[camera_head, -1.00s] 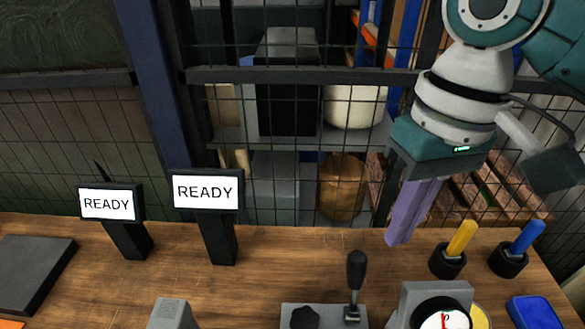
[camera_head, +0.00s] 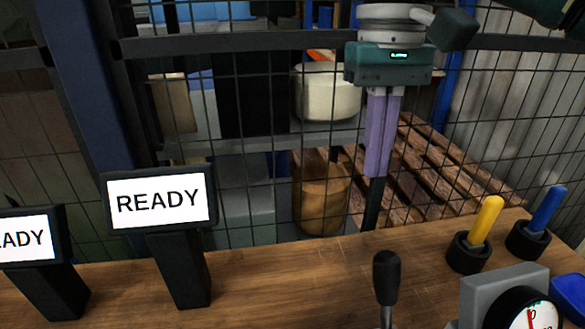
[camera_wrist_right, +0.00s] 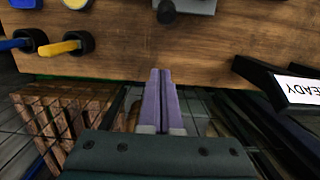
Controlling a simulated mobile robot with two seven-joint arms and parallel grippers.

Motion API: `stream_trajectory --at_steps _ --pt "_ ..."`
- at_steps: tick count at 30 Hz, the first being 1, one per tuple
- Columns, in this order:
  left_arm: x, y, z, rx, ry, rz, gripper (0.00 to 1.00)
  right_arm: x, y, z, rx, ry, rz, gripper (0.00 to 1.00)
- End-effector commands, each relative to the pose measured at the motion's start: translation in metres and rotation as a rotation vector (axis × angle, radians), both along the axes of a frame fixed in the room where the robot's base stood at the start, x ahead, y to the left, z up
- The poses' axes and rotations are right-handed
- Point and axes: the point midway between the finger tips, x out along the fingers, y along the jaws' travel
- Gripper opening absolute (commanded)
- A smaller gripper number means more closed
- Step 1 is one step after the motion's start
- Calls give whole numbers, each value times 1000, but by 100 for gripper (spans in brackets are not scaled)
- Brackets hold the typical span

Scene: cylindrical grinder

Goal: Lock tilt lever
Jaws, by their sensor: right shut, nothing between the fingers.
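The tilt lever (camera_head: 386,285) is a black-knobbed upright stick in the head view, at the bottom edge right of centre. Its base is cut off below that picture. In the right wrist view the black knob (camera_wrist_right: 166,12) shows at the top edge, in front of a grey base. My right gripper (camera_head: 375,174) points down with its purple fingers together and empty. It is above and behind the lever, apart from it. The same fingers show in the right wrist view (camera_wrist_right: 160,72). My left gripper is not in view.
Two READY screens (camera_head: 160,201) stand on the wooden bench at left. A yellow-handled tool (camera_head: 485,221) and a blue-handled tool (camera_head: 548,209) stand in black holders at right. A dial gauge (camera_head: 532,315) is at lower right. A wire fence (camera_head: 250,190) runs behind the bench.

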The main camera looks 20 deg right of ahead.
Motion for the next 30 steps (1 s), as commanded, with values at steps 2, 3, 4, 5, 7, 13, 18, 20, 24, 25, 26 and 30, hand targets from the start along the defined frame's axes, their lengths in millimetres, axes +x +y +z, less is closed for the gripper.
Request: stream_trajectory --at_steps 2,3,4,5,7,13,18,20,24,25,26,30 --pt "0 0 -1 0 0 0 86 -1 0 -6 0 2 0 0" --pt "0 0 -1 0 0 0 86 -2 0 -10 -1 3 0 0" --pt "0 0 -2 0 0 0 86 -2 0 -14 -1 3 0 0" --pt "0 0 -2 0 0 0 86 -2 0 -19 -1 3 0 0" --pt "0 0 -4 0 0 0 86 -4 0 -32 -2 5 -1 0" --pt "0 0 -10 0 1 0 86 -9 2 -77 -2 5 1 0" --pt "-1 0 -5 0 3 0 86 -16 3 -93 -2 0 4 0" --pt "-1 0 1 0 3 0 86 -23 4 -89 -3 0 4 0" --pt "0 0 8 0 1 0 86 -36 8 -84 -2 0 4 0" --pt "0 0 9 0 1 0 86 -38 8 -84 -2 0 3 0" --pt "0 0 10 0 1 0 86 -39 9 -83 -2 -1 3 0" --pt "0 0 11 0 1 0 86 -45 10 -82 -2 0 2 0"
